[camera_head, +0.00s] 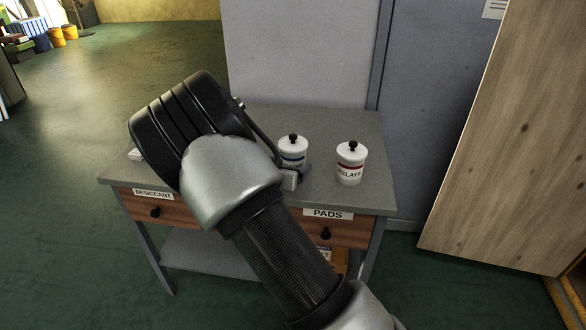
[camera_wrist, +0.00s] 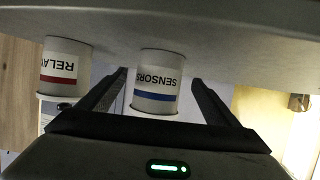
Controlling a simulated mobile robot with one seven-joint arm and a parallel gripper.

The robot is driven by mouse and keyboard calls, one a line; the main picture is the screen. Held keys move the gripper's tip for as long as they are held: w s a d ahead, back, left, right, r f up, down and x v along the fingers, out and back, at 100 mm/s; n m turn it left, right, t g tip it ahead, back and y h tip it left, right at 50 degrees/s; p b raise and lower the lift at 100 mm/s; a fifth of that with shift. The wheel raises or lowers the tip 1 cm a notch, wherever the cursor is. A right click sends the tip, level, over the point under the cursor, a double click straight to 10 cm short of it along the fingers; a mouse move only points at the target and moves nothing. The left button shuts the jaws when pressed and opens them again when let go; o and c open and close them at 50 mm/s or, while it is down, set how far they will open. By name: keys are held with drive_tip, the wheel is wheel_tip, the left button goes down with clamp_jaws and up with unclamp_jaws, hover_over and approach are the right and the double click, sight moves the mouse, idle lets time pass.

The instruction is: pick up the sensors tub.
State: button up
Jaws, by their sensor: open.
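The sensors tub (camera_head: 293,147) is a white cylinder with a black-knobbed lid and a blue band. It stands upright on the grey table top, its lower part partly hidden by my gripper in the head view. In the wrist view, which is upside down, the sensors tub (camera_wrist: 156,84) shows its SENSORS label. My gripper (camera_wrist: 158,78) is open, with one finger on each side of the tub and a visible gap at both sides. I cannot tell exactly how deep the tub sits between the fingers.
A similar relays tub (camera_head: 350,166) with a red band stands to the right on the table (camera_head: 330,120); it also shows in the wrist view (camera_wrist: 66,68). Drawers marked DESICCANT (camera_head: 165,209) and PADS (camera_head: 340,229) are below. A wooden panel (camera_head: 510,140) stands at right.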

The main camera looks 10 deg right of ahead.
drive_tip(key=x, duration=0.2)
drive_tip(key=b+x, duration=0.1)
drive_tip(key=x, duration=0.1)
drive_tip(key=shift+w+d+f, duration=0.2)
drive_tip(key=shift+d+f, duration=0.05)
drive_tip(key=shift+f, duration=0.15)
drive_tip(key=shift+w+d+f+b, duration=0.1)
drive_tip(key=shift+w+d+b, duration=0.1)
drive_tip(key=shift+w+b, duration=0.15)
drive_tip(key=c, duration=1.4)
drive_tip(key=shift+c, duration=0.6)
